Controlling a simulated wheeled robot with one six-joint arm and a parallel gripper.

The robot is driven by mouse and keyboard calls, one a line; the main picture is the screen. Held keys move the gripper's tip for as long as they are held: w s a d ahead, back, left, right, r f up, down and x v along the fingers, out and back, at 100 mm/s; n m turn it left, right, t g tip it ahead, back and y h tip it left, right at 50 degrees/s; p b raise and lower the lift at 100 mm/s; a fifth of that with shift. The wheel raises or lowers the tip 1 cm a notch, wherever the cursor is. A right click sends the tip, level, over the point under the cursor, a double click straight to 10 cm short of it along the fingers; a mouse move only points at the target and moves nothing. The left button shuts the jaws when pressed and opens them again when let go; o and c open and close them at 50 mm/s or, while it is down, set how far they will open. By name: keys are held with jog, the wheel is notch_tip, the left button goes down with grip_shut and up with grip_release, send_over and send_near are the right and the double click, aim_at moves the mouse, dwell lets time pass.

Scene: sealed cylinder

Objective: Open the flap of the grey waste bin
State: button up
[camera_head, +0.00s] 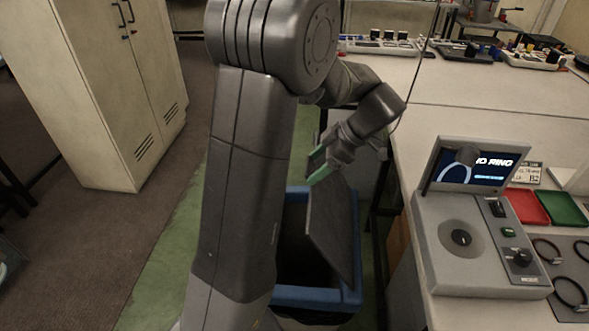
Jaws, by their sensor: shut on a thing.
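The waste bin (323,297) stands on the floor just beyond my arm, left of the workbench. Its rim looks blue and its flap (330,225) is dark grey. The flap is raised to a steep tilt, and the dark inside of the bin shows to its left. My gripper (322,172) is at the flap's upper edge, with a green fingertip visible, and is shut on the flap there. The exact grip is partly hidden by the fingers. My arm hides the left part of the bin.
A workbench (414,158) runs along the right, with a grey device with a screen (478,215) near its edge. Red (526,206) and green (563,208) trays lie beside it. A beige cabinet (105,85) stands at the left. The floor between cabinet and bin is clear.

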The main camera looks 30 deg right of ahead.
jog(key=s+d+r, duration=0.1)
jog(key=s+d, duration=0.4)
jog(key=d, duration=0.2)
jog(key=shift+s+r+p, duration=0.25)
jog(key=shift+r+p, duration=0.05)
jog(key=shift+a, duration=0.1)
jog(key=o, duration=1.4)
jog(key=shift+r, duration=0.1)
jog(key=v, duration=1.3)
jog(key=shift+s+d+r+p, duration=0.2)
jog(key=shift+d+r+p, duration=0.05)
jog(key=shift+p, duration=0.2)
